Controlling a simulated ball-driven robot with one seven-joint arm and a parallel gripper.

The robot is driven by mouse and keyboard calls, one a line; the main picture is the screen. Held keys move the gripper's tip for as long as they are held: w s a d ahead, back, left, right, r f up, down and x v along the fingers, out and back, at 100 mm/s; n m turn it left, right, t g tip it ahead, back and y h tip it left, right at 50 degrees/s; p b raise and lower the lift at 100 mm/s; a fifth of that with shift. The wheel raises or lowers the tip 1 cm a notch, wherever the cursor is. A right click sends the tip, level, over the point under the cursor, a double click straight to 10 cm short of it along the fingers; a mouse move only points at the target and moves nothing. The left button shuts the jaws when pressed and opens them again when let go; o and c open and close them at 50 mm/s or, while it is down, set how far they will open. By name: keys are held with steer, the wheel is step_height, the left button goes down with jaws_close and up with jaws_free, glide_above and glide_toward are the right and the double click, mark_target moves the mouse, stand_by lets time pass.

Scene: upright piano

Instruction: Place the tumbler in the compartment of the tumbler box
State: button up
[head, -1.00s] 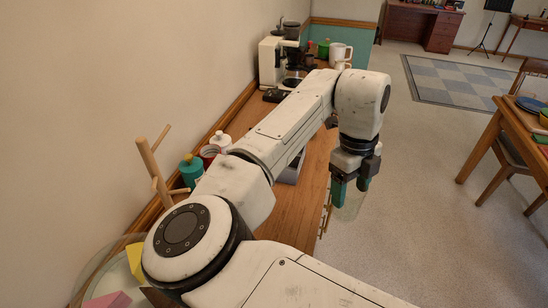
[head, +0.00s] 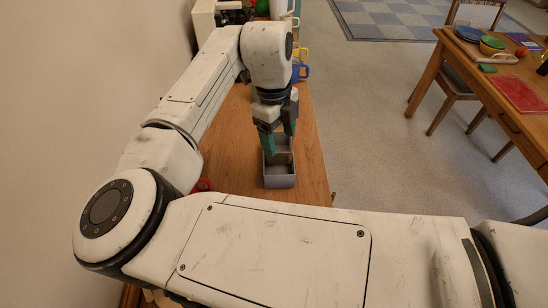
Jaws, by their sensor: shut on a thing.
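The tumbler box (head: 279,181) is a grey open box on the wooden counter. My gripper (head: 281,142) points down over the far part of the box, its green-tipped fingers at or inside the rim. It is shut on the tumbler (head: 282,152), a clear see-through glass that shows only faintly between the fingers. The fingers and the box walls hide much of the tumbler. I cannot tell whether it touches the box floor, or exactly which compartment it is over.
The wooden counter (head: 310,170) runs along the wall, with bare wood on both sides of the box. Yellow and blue mugs (head: 300,69) stand behind my gripper. A red item (head: 202,185) lies left of the box, beside my arm. A table with dishes (head: 500,85) is at the right.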

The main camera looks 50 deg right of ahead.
mark_target(279, 156)
steer(key=shift+f+p, duration=0.55)
steer(key=shift+f, duration=3.05)
steer(key=shift+f, duration=0.1)
steer(key=o, duration=1.3)
steer(key=shift+c, duration=0.2)
step_height(279, 156, up, 12)
steer(key=w+b, duration=0.1)
steer(key=shift+w+b, duration=0.15)
steer(key=shift+b, duration=0.25)
